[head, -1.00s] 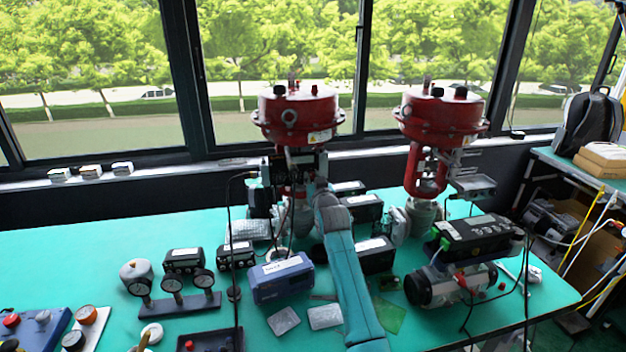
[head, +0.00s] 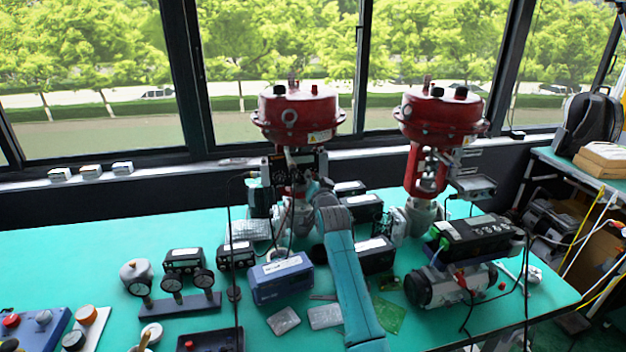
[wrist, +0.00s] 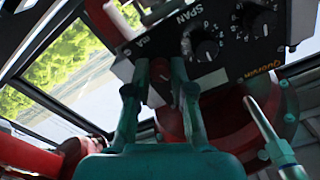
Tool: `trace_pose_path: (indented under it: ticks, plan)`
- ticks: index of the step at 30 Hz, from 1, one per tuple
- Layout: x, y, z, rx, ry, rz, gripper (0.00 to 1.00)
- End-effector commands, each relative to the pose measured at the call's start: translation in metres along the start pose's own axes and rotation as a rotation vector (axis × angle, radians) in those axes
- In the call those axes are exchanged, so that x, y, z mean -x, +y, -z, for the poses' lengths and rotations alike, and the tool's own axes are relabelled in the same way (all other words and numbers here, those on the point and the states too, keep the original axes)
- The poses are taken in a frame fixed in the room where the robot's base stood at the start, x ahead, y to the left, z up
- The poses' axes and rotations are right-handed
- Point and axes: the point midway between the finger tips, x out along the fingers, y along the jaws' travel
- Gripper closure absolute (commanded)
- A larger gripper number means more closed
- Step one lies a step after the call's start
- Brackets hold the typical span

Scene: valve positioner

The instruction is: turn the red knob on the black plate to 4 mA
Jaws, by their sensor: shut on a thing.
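The black plate (wrist: 222,52) fills the upper part of the wrist view, tilted, with white lettering that includes "SPAN". My gripper (wrist: 160,75) has its two teal fingers on either side of a dark red knob (wrist: 159,71) at the plate's lower left edge, and is shut on it. The fingers hide much of the knob, and its pointer and setting cannot be read. In the head view my gripper is at the left red-topped valve (head: 297,115), mostly hidden behind my arm and the valve parts.
A grey metal tube (wrist: 268,130) slants close by on the right. In the head view a blue box (head: 282,278) and a second red valve (head: 440,115) flank my arm.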

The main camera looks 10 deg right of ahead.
Motion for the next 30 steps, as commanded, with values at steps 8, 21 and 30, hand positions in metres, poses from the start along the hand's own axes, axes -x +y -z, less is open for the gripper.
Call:
trace_pose_path:
  ticks: [8,21,30]
  plan:
    - [0.0000,0.0004,-0.0005,-0.176,-0.001,-0.001,1.00]
    - [0.0000,0.0005,-0.0006,-0.280,-0.001,-0.001,1.00]
    - [0.0000,0.0006,-0.0007,-0.281,-0.001,-0.001,1.00]
